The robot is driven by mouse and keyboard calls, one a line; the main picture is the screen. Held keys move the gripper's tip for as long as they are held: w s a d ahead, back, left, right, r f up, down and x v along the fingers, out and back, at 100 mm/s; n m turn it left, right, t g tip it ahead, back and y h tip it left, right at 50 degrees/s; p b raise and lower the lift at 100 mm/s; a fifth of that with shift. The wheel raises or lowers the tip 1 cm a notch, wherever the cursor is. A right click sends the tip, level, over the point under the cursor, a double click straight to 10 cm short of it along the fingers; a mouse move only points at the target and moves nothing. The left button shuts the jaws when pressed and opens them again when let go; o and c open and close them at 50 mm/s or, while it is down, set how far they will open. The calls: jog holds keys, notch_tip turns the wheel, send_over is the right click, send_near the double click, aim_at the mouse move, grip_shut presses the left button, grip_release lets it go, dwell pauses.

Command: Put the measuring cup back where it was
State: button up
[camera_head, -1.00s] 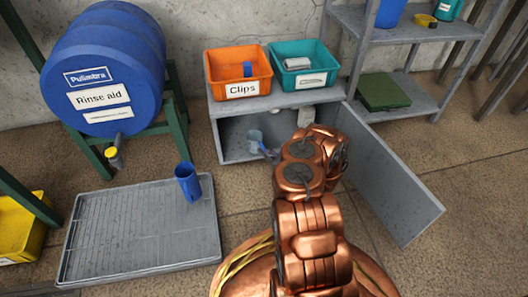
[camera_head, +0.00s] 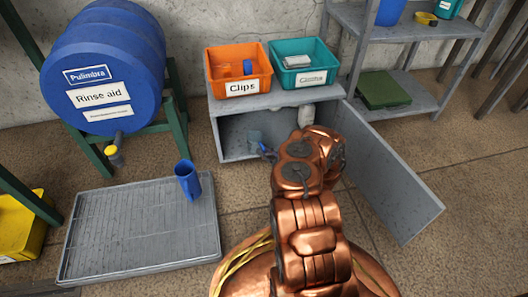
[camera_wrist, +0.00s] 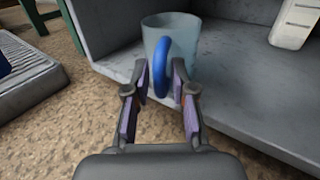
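The measuring cup (camera_head: 255,136) is a translucent grey-blue cup with a blue handle. It stands upright inside the open grey cabinet (camera_head: 234,155), near the front edge of the cabinet floor. In the wrist view the cup (camera_wrist: 182,35) is just beyond my gripper (camera_wrist: 161,82). The gripper's two fingers are apart, one on each side of the blue handle, with a small gap showing on the left.
A white container (camera_wrist: 294,22) stands deeper in the cabinet, to the right. The cabinet door (camera_head: 392,175) hangs open at right. A grey ridged tray (camera_head: 120,240) with a blue cup (camera_head: 187,181) lies at left. Orange (camera_head: 239,72) and teal (camera_head: 303,63) bins sit on top.

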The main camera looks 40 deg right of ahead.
jog(key=shift+o, duration=0.9)
jog(key=v, duration=1.2)
